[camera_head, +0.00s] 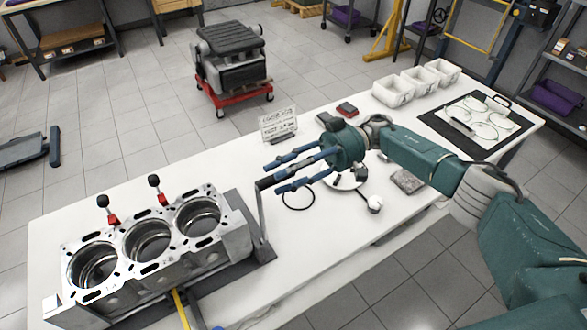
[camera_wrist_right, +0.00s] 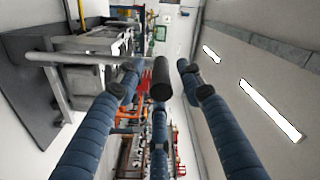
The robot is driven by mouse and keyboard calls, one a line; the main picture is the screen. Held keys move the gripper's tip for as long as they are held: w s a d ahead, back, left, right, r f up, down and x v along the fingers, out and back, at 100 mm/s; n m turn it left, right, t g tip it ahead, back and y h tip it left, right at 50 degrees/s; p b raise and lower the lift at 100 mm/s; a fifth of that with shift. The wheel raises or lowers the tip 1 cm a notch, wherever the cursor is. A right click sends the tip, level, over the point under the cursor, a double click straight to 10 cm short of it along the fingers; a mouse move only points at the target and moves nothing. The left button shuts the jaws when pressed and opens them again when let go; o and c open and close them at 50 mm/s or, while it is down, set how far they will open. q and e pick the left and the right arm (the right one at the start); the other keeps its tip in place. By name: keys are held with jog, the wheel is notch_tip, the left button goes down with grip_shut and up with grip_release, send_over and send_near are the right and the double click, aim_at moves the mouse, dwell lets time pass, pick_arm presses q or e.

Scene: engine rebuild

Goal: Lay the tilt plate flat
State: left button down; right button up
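The grey engine block (camera_head: 150,262), with three open bores, sits at the left end of the white table. A dark plate (camera_head: 262,254) shows under its right end; most of it is hidden, and I cannot tell its tilt. A grey lever (camera_head: 262,215) rises at the block's right end and ends in a black grip (camera_head: 267,183). The lever (camera_wrist_right: 85,58) and the grip's end (camera_wrist_right: 161,78) also show in the right wrist view. My right gripper (camera_head: 276,175) is open, its blue fingers spread around the grip with visible gaps. My left gripper is out of view.
Two black-knobbed red clamps (camera_head: 158,190) stand behind the block. A black ring (camera_head: 298,199), a small sign (camera_head: 279,124) and a white plate of small parts (camera_head: 343,181) lie near the gripper. White bins (camera_head: 393,91) and a dark mat (camera_head: 477,141) are farther right.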

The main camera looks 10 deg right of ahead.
jog(key=shift+v, duration=2.15)
jog(key=shift+s+d, duration=0.15)
